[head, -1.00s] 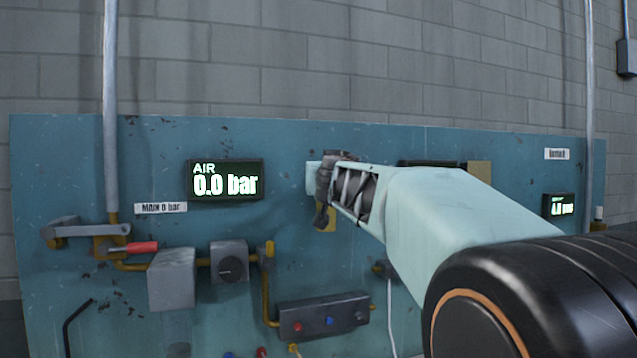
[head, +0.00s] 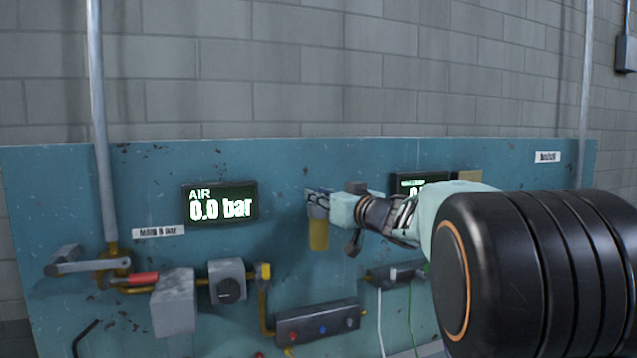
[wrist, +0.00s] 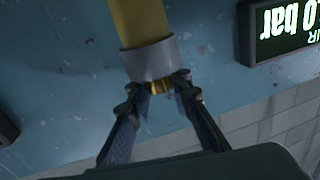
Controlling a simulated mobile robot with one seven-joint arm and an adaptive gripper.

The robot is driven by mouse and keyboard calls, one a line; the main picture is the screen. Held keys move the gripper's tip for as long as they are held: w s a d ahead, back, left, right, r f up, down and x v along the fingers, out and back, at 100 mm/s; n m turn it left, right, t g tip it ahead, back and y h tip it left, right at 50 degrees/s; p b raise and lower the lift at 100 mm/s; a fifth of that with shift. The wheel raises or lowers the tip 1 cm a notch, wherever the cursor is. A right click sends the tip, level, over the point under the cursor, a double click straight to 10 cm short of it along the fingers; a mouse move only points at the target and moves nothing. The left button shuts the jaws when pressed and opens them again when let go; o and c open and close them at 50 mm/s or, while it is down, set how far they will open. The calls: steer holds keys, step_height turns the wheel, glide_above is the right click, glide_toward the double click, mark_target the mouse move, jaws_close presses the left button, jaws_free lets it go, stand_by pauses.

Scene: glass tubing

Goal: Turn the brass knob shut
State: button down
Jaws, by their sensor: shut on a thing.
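The brass knob (wrist: 160,87) is a small ribbed piece at the end of a grey collar (wrist: 148,60) on a yellow cylinder (wrist: 138,20). The wrist view shows this upside down. My gripper (wrist: 161,84) has one finger on each side of the knob and is shut on it. In the head view my gripper (head: 318,196) is at the top of the yellow cylinder (head: 319,235), which hangs on the blue panel. The knob is hidden there by the fingers.
The AIR display (head: 221,203) reads 0.0 bar, left of my gripper. A second display (head: 421,181) is partly hidden by my arm. A lever valve (head: 90,265), a grey box with a dial (head: 227,282) and a button box (head: 318,322) sit lower on the panel (head: 150,165).

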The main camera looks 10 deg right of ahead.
steer(key=shift+f, duration=0.2)
stand_by(0.4)
steer(key=c, duration=1.7)
jaws_free()
steer(key=shift+c, duration=0.2)
steer(key=shift+r+p, duration=0.15)
steer(key=shift+p, duration=0.15)
steer(key=v, duration=1.2)
steer(key=shift+d, duration=0.15)
